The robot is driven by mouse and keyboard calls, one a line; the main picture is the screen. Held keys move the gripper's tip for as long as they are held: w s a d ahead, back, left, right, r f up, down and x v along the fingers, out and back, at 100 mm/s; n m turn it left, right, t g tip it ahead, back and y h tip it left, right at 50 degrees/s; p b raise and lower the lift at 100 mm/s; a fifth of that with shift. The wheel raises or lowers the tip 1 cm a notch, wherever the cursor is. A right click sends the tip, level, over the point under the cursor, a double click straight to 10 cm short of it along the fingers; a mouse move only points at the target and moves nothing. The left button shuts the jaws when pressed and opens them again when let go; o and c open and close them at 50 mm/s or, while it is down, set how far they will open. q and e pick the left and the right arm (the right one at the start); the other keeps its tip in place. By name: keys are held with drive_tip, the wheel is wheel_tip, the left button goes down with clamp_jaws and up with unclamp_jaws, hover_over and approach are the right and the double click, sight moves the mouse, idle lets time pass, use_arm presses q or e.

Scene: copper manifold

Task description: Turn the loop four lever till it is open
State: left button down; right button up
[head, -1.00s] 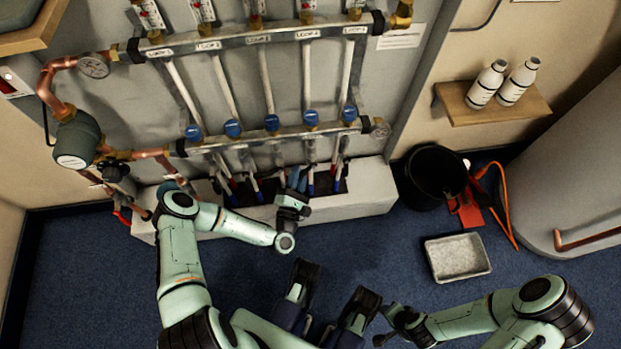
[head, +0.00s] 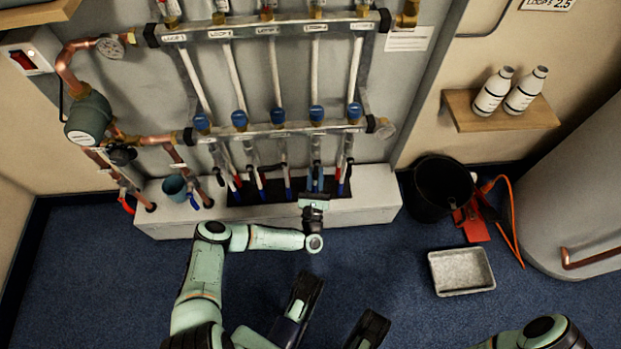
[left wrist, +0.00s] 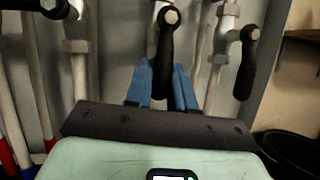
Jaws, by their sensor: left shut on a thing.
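The loop four lever (left wrist: 167,60) is a black handle hanging down from its pivot in the left wrist view. The blue fingers of my left gripper (left wrist: 168,85) stand on both sides of it and are shut on it. In the head view my left gripper (head: 314,184) is at the lower end of the fourth column, under the loop four label (head: 316,28). The lever is mostly hidden there.
A neighbouring black lever (left wrist: 246,62) hangs close on the right; another (left wrist: 48,6) is at the upper left. The white box (head: 365,205) runs below the manifold. A black bucket (head: 440,188) and a grey tray (head: 461,271) stand on the floor to the right.

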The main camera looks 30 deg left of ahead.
use_arm(q)
drive_tip(key=shift+w+d+n+y, duration=0.1)
drive_tip(key=shift+d+n+y, duration=0.2)
drive_tip(key=shift+n, duration=0.4)
drive_tip(key=c, duration=1)
unclamp_jaws()
drive_tip(key=shift+c, duration=0.2)
